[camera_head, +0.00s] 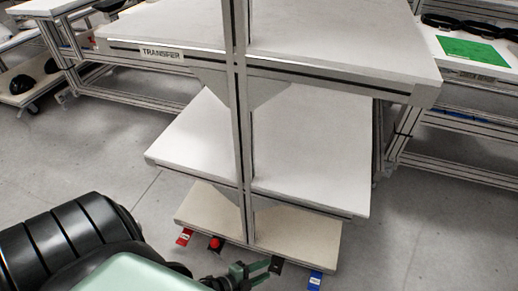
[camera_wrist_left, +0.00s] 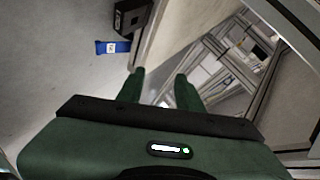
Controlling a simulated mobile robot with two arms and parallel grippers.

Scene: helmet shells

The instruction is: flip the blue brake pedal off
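The blue brake pedal (camera_head: 316,280) sticks out at the lower right of the cart's bottom shelf. It also shows in the left wrist view (camera_wrist_left: 113,47), at the upper left, with a white label and beside a black block (camera_wrist_left: 132,18). My left gripper (camera_head: 262,270) is low in front of the bottom shelf, to the left of the blue pedal and apart from it. In the left wrist view its two green fingers (camera_wrist_left: 159,84) stand apart with nothing between them. My right gripper is not in view.
The cart (camera_head: 330,140) has several white shelves, a central post and a TRANSFER label. A red pedal (camera_head: 184,237) and a red button (camera_head: 215,243) sit at its lower left edge. A black bracket (camera_head: 277,264) is close to my gripper. Grey floor is clear at right.

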